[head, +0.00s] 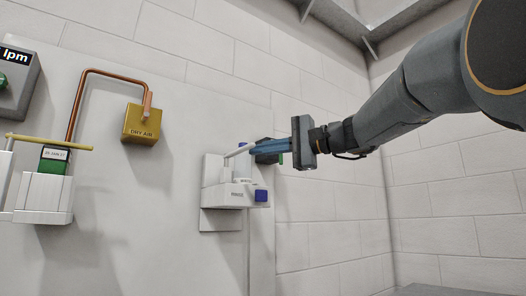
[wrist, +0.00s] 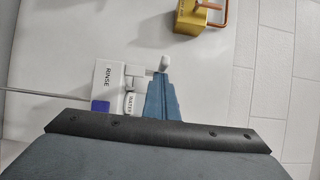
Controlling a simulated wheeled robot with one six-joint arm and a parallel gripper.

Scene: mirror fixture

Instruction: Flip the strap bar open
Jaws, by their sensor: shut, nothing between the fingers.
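In the wrist view the fingertips (wrist: 160,76) are beside the fixture (wrist: 107,76), touching or nearly touching the bar; I cannot tell which. A yellow bar (head: 50,142) lies across another white holder (head: 43,200) with a green cartridge, far from my gripper.
A yellow DRY AIR block (head: 141,124) with a copper pipe (head: 75,100) is on the panel (head: 115,200). A grey box (head: 18,82) is at the upper left. A blue square (head: 261,196) marks the fixture's lower right. The wall area right of the fixture looks clear.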

